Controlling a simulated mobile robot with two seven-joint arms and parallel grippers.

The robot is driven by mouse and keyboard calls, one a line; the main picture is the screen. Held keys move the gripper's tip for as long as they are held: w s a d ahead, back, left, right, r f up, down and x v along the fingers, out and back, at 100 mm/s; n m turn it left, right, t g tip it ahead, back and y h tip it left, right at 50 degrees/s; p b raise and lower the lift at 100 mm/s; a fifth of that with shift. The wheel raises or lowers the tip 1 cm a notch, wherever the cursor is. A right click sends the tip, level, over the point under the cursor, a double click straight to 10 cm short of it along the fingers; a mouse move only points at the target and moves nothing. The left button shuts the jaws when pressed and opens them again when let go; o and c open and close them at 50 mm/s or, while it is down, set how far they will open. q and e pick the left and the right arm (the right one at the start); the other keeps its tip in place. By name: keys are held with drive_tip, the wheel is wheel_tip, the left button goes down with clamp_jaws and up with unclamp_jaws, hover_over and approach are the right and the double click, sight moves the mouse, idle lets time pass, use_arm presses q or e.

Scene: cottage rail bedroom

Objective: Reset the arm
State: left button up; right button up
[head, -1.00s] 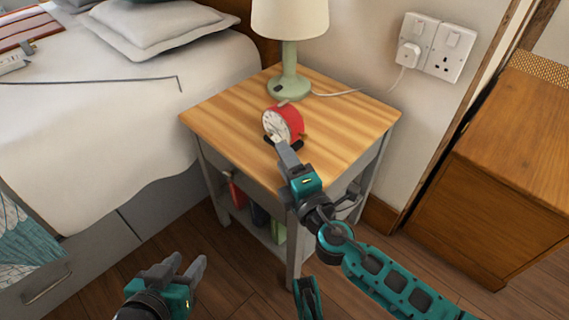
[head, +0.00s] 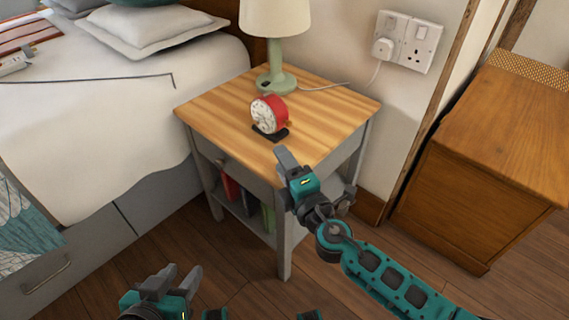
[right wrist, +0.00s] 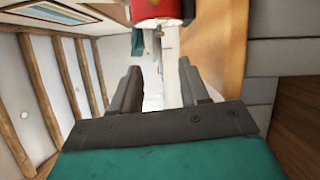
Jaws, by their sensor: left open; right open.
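A red alarm clock (head: 269,113) with a white face stands upright on a dark base on the wooden top of the bedside table (head: 330,100). My right gripper (head: 287,158) is open and empty near the table's front edge, apart from the clock. In the right wrist view my right gripper (right wrist: 160,82) shows both fingers spread with nothing between them, and the red clock (right wrist: 158,10) is cut off at the top. My left gripper (head: 183,275) is open and empty, low in the head view, above the floor.
A green lamp (head: 277,80) stands at the table's back. Several books (head: 250,208) sit on the shelf below. A bed (head: 90,130) is at the left and a wooden cabinet (head: 490,165) at the right. Floor between is clear.

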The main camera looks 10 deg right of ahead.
use_arm(q)
drive_tip(key=shift+w+r, duration=0.1)
drive_tip(key=shift+w, duration=0.05)
